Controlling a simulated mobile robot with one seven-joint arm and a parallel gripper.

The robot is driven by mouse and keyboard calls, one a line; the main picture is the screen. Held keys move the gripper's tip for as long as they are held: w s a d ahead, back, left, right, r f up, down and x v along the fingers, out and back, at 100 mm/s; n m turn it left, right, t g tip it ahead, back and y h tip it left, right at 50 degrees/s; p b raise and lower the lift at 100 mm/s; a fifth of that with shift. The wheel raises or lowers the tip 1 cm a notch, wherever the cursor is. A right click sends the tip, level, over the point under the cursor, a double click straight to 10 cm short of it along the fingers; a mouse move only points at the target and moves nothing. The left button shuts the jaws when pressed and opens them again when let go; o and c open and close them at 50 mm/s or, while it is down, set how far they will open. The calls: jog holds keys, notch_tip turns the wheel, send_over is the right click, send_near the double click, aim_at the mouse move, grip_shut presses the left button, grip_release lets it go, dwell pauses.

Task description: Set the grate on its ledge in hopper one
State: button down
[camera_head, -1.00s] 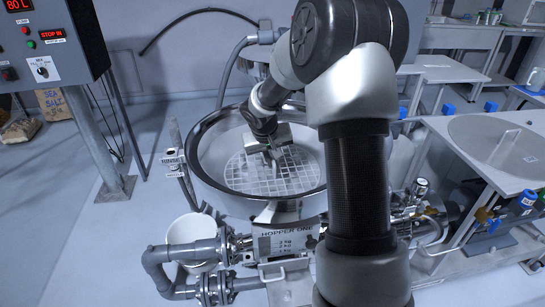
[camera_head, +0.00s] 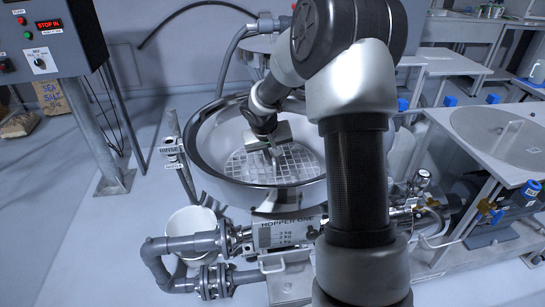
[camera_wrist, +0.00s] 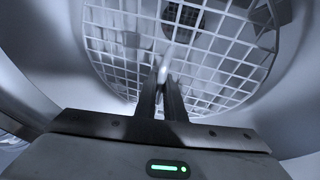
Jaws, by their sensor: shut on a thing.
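The grate (camera_head: 245,163) is a round white grid inside the steel bowl of hopper one (camera_head: 203,170). It lies roughly level, low in the bowl, and its near edge is hidden by the bowl's front rim. My gripper (camera_head: 274,157) reaches down into the bowl over the grate's middle. In the wrist view my gripper (camera_wrist: 163,80) is shut on the grate's upright handle, with the grid (camera_wrist: 115,45) spread out beyond the fingers. I cannot tell whether the grate's edge rests on the ledge all round.
A control panel (camera_head: 50,35) stands at the left. A white bucket (camera_head: 192,222) and grey pipes (camera_head: 175,250) are below the hopper. At the right, a round grey lid (camera_head: 495,135) with a handle lies on a bench. My arm covers the bowl's right side.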

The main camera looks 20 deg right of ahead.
jog(key=shift+f+b, duration=0.3)
jog(key=shift+f, duration=0.05)
jog(key=c, duration=1.8)
grip_release()
jog(key=shift+o, duration=0.2)
